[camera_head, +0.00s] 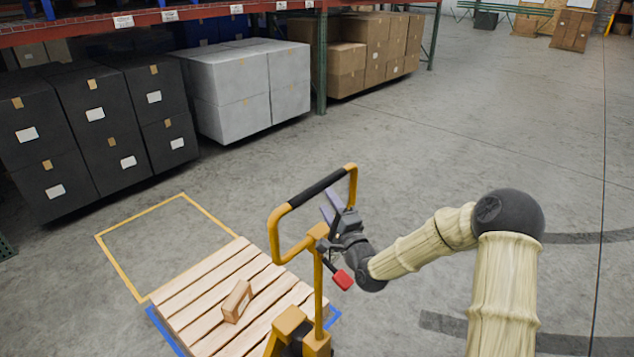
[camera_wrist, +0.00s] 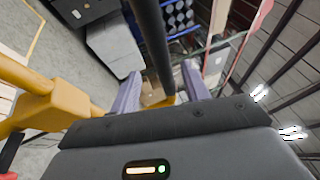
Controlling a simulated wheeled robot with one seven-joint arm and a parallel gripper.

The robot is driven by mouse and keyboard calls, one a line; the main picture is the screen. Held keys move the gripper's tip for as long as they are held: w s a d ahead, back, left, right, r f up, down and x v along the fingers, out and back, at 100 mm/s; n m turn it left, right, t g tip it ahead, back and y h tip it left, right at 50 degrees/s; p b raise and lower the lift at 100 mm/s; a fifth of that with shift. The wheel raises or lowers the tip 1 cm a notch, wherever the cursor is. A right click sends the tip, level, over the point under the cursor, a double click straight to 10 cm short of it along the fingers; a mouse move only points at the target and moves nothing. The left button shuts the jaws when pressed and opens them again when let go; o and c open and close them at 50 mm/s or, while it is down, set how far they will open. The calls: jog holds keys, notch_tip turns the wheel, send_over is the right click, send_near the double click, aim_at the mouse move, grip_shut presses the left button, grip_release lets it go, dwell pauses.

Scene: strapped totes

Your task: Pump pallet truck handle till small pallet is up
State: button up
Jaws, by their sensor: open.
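The pallet truck has a yellow loop handle with a black grip bar (camera_head: 316,187). The handle stands raised above the yellow mast. The small wooden pallet (camera_head: 190,292) lies at the truck's forks, low to the floor; any gap beneath it cannot be made out. My gripper (camera_head: 333,207) is open beside the right part of the handle loop, just below the bar. In the wrist view, the black bar (camera_wrist: 153,40) runs between my two spread purple-grey fingers (camera_wrist: 162,88). Whether either finger touches it cannot be told. A red lever end (camera_head: 343,279) sits below my gripper.
A small brown block (camera_head: 237,302) lies on the pallet. Blue tape (camera_head: 163,330) edges the pallet, and a yellow floor outline (camera_head: 120,265) is behind it. Black totes (camera_head: 80,130), white totes (camera_head: 235,85) and brown boxes (camera_head: 375,55) stand along the rack. Floor to the right is clear.

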aim_at(318, 187)
jog(key=p+x, duration=0.2)
jog(key=x, duration=0.5)
jog(key=shift+c, duration=0.3)
